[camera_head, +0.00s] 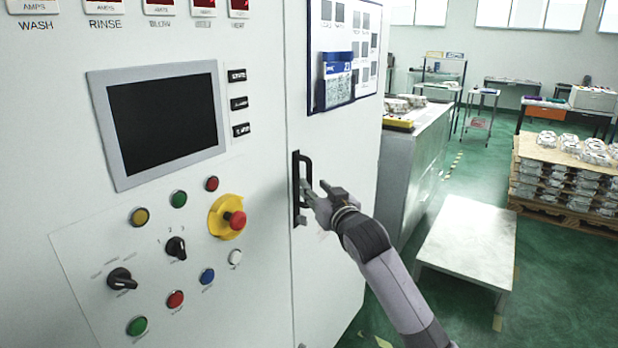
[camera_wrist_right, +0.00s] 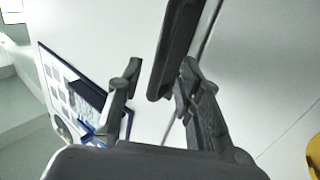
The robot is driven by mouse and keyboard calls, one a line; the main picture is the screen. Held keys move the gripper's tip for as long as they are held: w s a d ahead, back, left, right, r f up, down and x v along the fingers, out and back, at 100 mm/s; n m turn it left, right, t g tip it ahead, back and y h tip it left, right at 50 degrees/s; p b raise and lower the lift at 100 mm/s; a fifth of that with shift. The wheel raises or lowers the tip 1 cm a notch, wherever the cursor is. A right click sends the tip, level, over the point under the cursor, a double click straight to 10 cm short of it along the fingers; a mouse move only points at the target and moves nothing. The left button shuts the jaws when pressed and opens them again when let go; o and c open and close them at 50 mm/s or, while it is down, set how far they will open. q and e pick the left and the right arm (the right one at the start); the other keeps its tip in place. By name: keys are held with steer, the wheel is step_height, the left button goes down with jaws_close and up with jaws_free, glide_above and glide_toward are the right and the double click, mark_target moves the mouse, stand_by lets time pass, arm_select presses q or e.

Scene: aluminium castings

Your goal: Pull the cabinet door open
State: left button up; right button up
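The white cabinet door (camera_head: 338,145) looks shut, with a thin seam between it and the control panel on its left. A black bar handle (camera_head: 304,168) stands upright near that seam; it also shows in the right wrist view (camera_wrist_right: 180,45). My right gripper (camera_head: 312,192) is at the lower part of the handle. In the right wrist view its fingers (camera_wrist_right: 157,80) are spread, one on each side of the handle's end. A gap shows between the left finger and the handle; I cannot tell whether the right finger touches it. My left gripper is not in view.
The control panel has a dark screen (camera_head: 163,120), several buttons and a red emergency stop (camera_head: 235,221). A blue-framed board (camera_head: 345,50) hangs on the door. A low white table (camera_head: 470,235) stands right of my arm. Castings (camera_head: 570,145) lie on a pallet farther back.

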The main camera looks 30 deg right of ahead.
steer(key=shift+w+d+p, duration=0.2)
steer(key=shift+w, duration=0.95)
steer(key=shift+w+d+p, duration=0.2)
steer(key=shift+w, duration=0.9)
steer(key=shift+c, duration=0.4)
jaws_close()
